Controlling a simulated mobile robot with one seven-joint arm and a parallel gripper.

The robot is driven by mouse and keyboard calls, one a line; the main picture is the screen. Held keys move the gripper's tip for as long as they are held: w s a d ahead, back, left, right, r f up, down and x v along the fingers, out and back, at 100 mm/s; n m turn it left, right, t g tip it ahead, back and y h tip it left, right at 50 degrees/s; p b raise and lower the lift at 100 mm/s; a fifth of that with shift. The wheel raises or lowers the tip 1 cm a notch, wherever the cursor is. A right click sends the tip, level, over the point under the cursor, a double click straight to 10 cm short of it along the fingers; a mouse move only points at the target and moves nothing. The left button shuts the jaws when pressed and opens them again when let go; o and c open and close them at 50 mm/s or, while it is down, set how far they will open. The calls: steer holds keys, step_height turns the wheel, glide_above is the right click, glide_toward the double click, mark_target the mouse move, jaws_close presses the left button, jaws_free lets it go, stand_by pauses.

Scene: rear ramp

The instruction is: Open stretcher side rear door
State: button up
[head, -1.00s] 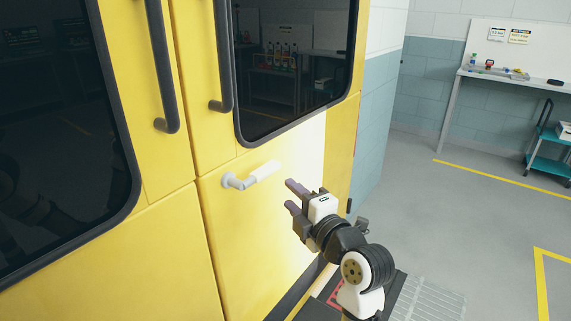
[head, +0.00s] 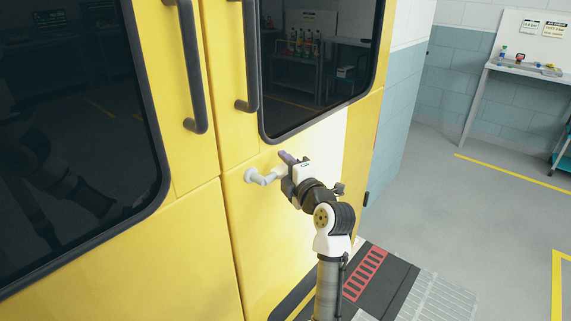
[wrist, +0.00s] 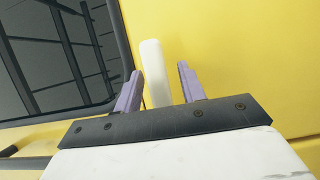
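The right-hand yellow rear door (head: 250,225) is shut, with a dark window (head: 320,65) in its upper part. A white lever handle (head: 262,177) sticks out from the door below the window. My gripper (head: 284,165) is at the free end of the lever, which it partly hides in the head view. In the wrist view the white lever (wrist: 155,72) stands between the two purple fingers of my gripper (wrist: 158,85). The fingers are open, with a gap on each side of the lever.
Dark vertical grab bars (head: 250,60) are fixed on the doors left of the window. The left door (head: 170,250) is shut beside it. A ribbed ramp (head: 430,300) lies at the lower right. A wall bench (head: 530,70) stands far back, with clear grey floor before it.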

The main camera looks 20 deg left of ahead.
mark_target(283, 165)
jaws_close()
stand_by(0.3)
steer(key=shift+n+b, duration=0.4)
steer(key=shift+b, duration=1.5)
steer(key=n+b, duration=0.1)
steer(key=b, duration=0.1)
steer(key=r+n+y+b, duration=0.1)
steer(key=b, duration=0.1)
steer(key=n+b, duration=0.1)
steer(key=b, duration=0.1)
steer(key=shift+s+a+r+t+b, duration=0.1)
steer(key=shift+s+r+t+b, duration=0.05)
steer(key=shift+r+t+b, duration=0.2)
steer(key=r+n+b, duration=0.1)
steer(key=b, duration=0.1)
steer(key=n+y+b, duration=0.1)
steer(key=b, duration=0.2)
steer(key=shift+s+a+r+n, duration=0.1)
steer(key=shift+s+r+n, duration=0.2)
steer(key=shift+s+r, duration=0.05)
steer(key=shift+s+a+r+n+y+b, duration=0.15)
steer(key=shift+s+r+n+y+b, duration=0.15)
steer(key=shift+r+n+y+b, duration=0.55)
steer(key=shift+h+b, duration=0.25)
steer(key=shift+b, duration=0.1)
